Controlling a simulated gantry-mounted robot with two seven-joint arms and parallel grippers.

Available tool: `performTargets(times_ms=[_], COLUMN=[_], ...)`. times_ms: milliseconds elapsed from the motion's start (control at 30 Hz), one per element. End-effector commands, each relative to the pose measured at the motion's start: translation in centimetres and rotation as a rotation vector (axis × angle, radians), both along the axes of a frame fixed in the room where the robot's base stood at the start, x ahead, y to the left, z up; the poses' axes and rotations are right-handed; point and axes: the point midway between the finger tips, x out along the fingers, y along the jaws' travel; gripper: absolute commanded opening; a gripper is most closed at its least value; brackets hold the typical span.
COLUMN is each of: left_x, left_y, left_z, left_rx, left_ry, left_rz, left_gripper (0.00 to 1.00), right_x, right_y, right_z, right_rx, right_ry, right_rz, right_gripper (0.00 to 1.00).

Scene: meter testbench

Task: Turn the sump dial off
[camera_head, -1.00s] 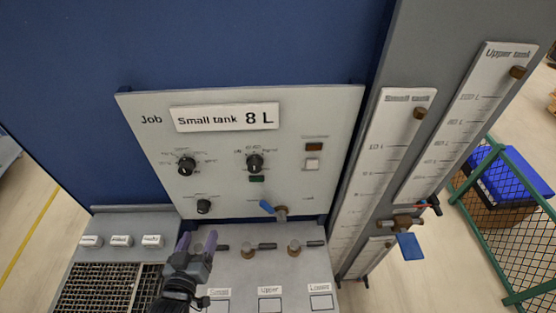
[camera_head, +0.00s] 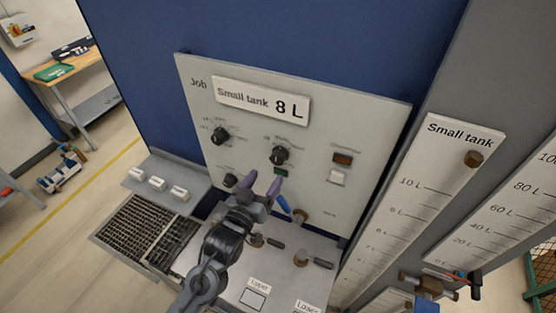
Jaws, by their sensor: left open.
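A light grey control panel (camera_head: 345,120) carries three black dials. One is at the upper left (camera_head: 220,135), one is in the middle (camera_head: 278,156), and a smaller one is at the lower left (camera_head: 230,180). Their labels are too small to read, so I cannot tell which is the sump dial. My left gripper (camera_head: 263,182) is open, with its purple fingertips in front of the lower part of the panel. In the picture they lie right of the lower-left dial and below the middle dial. No dial shows between the fingers. My right gripper is not in view.
A blue-handled valve (camera_head: 283,204) is just right of my left gripper. Brass valves with dark handles (camera_head: 302,258) stand on the shelf below. A metal grate (camera_head: 146,232) lies at the left. Tall tank gauges (camera_head: 420,195) stand at the right.

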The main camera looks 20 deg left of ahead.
Motion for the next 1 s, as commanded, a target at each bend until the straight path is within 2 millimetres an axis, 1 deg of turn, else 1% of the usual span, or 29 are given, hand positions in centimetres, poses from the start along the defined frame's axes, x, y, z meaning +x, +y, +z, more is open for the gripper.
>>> performTargets(times_ms=[33, 100, 300, 500, 700, 967, 1000], left_x=[0.9, 2.1, 5.2, 7.4, 8.2, 8.3, 8.3], left_y=[0.0, -0.1, -0.3, -0.5, -0.6, -0.6, -0.6], left_z=[0.4, 0.4, 0.3, 0.1, 0.1, 0.0, 0.0], left_rx=[0.000, 0.001, 0.001, 0.001, 0.001, 0.001, 0.001], left_ry=[-0.001, -0.002, 0.000, 0.000, 0.000, 0.000, 0.000], left_rz=[0.001, 0.001, 0.001, 0.000, 0.000, 0.000, 0.000], left_gripper=[0.69, 0.69, 0.69, 0.69, 0.69, 0.69, 0.65], right_x=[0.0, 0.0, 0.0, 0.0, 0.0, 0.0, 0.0], right_y=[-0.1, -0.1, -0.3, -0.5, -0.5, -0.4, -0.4], right_z=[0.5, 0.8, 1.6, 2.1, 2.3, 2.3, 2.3], right_rx=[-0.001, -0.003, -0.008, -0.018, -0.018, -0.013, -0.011], right_ry=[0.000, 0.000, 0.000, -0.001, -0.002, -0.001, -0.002], right_rz=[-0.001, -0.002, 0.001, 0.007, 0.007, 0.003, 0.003], right_gripper=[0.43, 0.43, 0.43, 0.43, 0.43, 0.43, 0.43])
